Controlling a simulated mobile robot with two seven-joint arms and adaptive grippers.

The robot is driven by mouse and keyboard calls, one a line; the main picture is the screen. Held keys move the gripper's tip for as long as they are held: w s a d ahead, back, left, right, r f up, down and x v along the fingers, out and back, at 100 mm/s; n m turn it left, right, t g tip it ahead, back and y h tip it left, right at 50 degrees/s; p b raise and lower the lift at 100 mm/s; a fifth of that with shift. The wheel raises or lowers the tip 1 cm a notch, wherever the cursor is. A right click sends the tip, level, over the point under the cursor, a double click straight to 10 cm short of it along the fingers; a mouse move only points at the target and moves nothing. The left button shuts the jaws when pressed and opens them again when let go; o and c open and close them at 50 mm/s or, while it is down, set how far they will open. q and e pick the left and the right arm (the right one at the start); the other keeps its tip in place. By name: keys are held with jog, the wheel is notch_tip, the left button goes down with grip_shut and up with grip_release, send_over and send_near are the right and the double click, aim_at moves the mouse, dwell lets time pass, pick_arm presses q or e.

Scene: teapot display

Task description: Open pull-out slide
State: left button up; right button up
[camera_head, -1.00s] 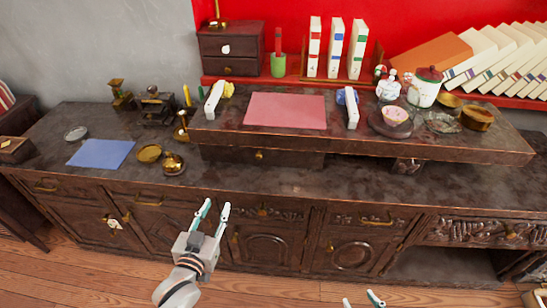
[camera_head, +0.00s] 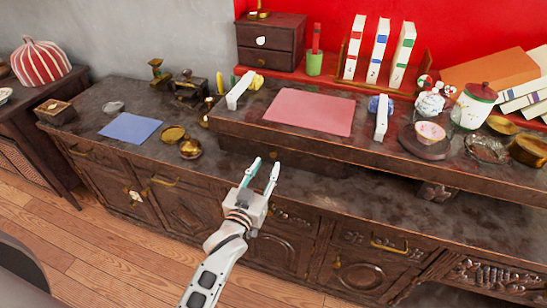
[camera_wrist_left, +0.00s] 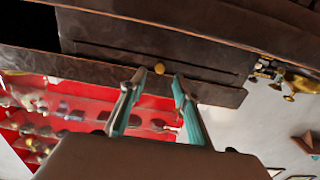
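The pull-out slide is a dark wooden panel (camera_head: 236,147) under the raised shelf of the cabinet. Its front (camera_wrist_left: 215,92) fills the upper middle of the left wrist view and carries a small round brass knob (camera_wrist_left: 159,69). My left gripper (camera_head: 265,163) is open in front of the slide. In the left wrist view its two fingertips (camera_wrist_left: 159,76) appear on either side of the knob, with a gap on each side. I cannot tell how much depth remains between fingertips and knob. My right gripper is not in view.
The raised shelf (camera_head: 330,165) overhangs the slide. On it stand white blocks (camera_head: 240,90), a red mat (camera_head: 310,111) and a pink bowl (camera_head: 430,132). Brass dishes (camera_head: 190,148) and a blue mat (camera_head: 130,127) lie on the lower top at left. Wooden floor is clear in front.

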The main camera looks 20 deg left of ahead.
aim_at(273, 155)
pick_arm(q)
jog(key=shift+w+d+b, duration=0.1)
jog(key=shift+w+b, duration=0.2)
jog(key=shift+w, duration=2.35)
grip_shut()
